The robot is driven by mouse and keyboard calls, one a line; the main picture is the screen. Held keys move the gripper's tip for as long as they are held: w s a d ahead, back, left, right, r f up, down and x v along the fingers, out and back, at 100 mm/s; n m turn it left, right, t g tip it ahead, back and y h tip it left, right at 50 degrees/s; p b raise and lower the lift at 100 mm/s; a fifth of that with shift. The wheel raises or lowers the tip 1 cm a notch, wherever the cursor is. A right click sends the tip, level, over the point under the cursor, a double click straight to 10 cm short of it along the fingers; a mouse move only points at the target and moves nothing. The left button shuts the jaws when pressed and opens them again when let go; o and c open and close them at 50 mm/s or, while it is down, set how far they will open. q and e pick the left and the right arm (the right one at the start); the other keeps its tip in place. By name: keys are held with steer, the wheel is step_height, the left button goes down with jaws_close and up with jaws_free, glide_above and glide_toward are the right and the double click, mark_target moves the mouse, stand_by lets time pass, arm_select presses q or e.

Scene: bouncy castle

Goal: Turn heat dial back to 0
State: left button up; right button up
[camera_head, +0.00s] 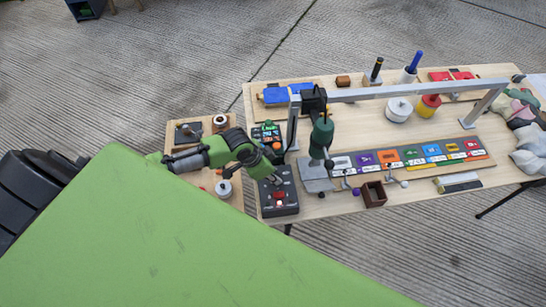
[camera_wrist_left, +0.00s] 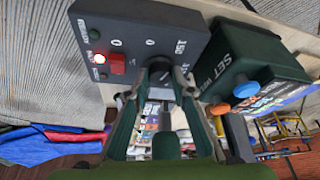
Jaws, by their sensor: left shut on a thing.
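The dark grey control box (camera_head: 279,203) sits at the left front corner of the wooden table in the head view. In the left wrist view, the control box (camera_wrist_left: 120,30) has a red switch (camera_wrist_left: 117,63), a lit red lamp (camera_wrist_left: 95,34) and white markings, among them 0 and 150. My left gripper (camera_head: 275,181) reaches over the box from the left. In the left wrist view, my left gripper (camera_wrist_left: 160,68) is shut on the heat dial (camera_wrist_left: 159,75), which is mostly hidden between the fingertips. Its pointer setting cannot be read. My right gripper is not in view.
A dark green box (camera_wrist_left: 250,60) with a blue knob stands right beside the control box in the wrist view. A green tool on a stand (camera_head: 320,135) rises close to my left arm. A row of coloured cards (camera_head: 409,157) lies to the right on the table (camera_head: 350,125).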

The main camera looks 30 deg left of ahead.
arm_select(q)
steer(key=shift+s+d+r+n+y+p, duration=0.15)
steer(key=shift+n+y+p, duration=0.35)
steer(key=shift+n, duration=0.5)
steer(key=shift+d+n+t, duration=0.1)
steer(key=shift+n+t, duration=0.3)
steer(key=shift+n, duration=0.5)
steer(key=n+y, duration=0.1)
steer(key=n, duration=0.1)
steer(key=shift+d+n, duration=0.1)
steer(key=shift+n, duration=0.2)
steer(key=shift+n+y, duration=1)
steer(key=shift+n, duration=0.9)
steer(key=o, duration=1.1)
steer(key=v, duration=1.1)
steer(key=shift+r, duration=0.35)
